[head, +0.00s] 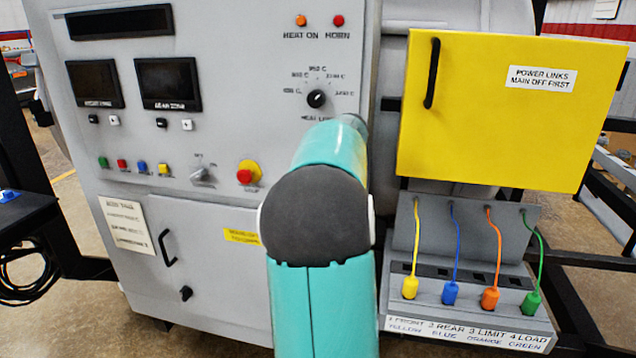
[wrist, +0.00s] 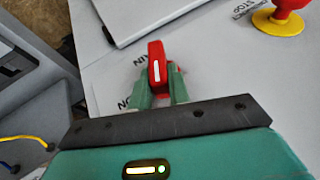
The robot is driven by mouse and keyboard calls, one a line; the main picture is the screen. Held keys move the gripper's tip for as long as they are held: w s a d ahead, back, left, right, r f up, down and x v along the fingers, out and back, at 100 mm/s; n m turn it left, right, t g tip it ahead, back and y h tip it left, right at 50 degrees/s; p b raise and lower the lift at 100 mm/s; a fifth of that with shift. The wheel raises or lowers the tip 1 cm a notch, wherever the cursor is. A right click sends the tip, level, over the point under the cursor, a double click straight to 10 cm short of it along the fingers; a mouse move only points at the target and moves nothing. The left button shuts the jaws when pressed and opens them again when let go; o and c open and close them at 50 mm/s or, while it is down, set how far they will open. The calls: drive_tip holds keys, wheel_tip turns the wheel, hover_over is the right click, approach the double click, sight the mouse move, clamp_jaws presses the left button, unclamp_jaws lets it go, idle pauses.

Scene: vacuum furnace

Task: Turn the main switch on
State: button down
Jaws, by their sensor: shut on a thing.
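The main switch's red handle (wrist: 156,58) with a white stripe shows in the wrist view on the grey panel. My gripper (wrist: 160,80) is shut on it, one green finger on either side. Part of a label reading "ON" lies at the lower left of the handle, and a partly covered label, seemingly "MAIN", lies beside it. The fingers cover the handle's lower part, and I cannot tell which position it is set to. In the head view my arm hides the switch and the gripper.
A red stop button on a yellow base (wrist: 278,22) is near the switch in the wrist view. In the head view, a yellow cover (head: 500,120) with a black handle stands at the right, above a grey link box (head: 460,225) with several coloured cables. A closed lower door (head: 205,250) is at the left.

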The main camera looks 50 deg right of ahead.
drive_tip(key=t, duration=0.1)
drive_tip(key=t+y, duration=0.1)
drive_tip(key=s+m+t, duration=0.1)
drive_tip(key=t, duration=0.1)
drive_tip(key=shift+d+f, duration=0.25)
drive_tip(key=shift+f, duration=0.1)
drive_tip(key=t, duration=0.2)
drive_tip(key=f+m+t+y, duration=0.1)
drive_tip(key=t, duration=0.2)
drive_tip(key=m+t, duration=0.1)
drive_tip(key=t, duration=0.1)
drive_tip(key=shift+s+f+t+y, duration=0.2)
drive_tip(key=shift+f+t+y, duration=0.1)
drive_tip(key=shift+t+y, duration=0.1)
drive_tip(key=shift+m, duration=0.3)
drive_tip(key=c, duration=1.3)
unclamp_jaws()
